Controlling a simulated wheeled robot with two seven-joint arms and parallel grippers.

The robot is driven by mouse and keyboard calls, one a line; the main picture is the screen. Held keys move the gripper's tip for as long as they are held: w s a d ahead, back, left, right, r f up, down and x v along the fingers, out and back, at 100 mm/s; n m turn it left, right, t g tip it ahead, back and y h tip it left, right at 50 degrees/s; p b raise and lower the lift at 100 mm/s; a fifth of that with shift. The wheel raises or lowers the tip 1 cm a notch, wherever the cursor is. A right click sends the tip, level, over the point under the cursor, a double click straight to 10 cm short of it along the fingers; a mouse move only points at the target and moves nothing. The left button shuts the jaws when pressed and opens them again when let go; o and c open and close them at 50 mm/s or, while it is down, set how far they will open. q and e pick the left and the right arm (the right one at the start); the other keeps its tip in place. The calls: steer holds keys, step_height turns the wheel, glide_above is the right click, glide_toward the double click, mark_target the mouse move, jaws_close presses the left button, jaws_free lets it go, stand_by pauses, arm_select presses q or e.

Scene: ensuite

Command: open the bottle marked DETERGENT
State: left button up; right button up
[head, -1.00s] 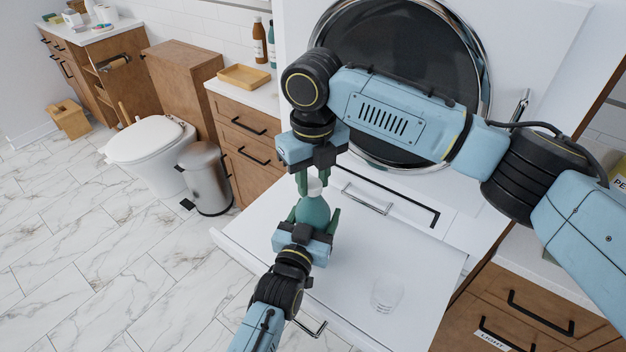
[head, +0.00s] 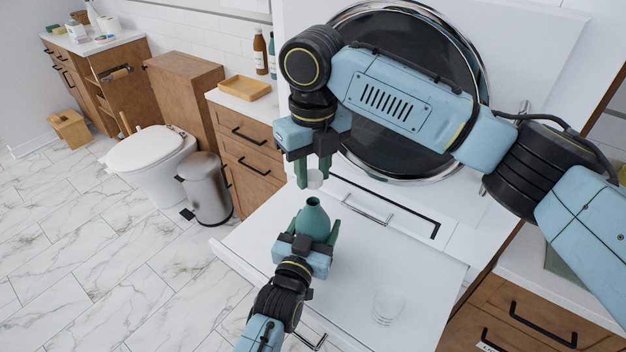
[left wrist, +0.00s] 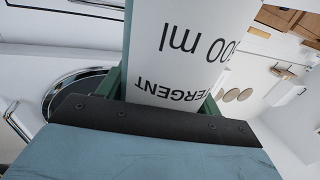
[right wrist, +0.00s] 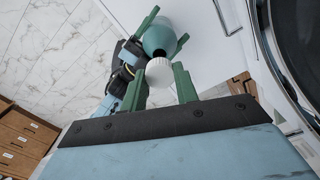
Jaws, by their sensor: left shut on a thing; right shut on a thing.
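The green DETERGENT bottle (head: 312,221) stands upright on the white pull-out shelf, its neck open at the top. My left gripper (head: 318,236) is shut on its body, and its label (left wrist: 180,50) fills the left wrist view, upside down. My right gripper (head: 314,178) is above the bottle, shut on the white cap (head: 315,179). The cap also shows between the green fingers in the right wrist view (right wrist: 159,72). A gap separates the cap from the bottle mouth in the head view.
A yellow tray (head: 245,88) sits on the counter at left, and a metal bin (head: 207,187) stands on the floor.

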arm_select(q)
steer(key=o, duration=2)
steer(key=shift+c, duration=0.2)
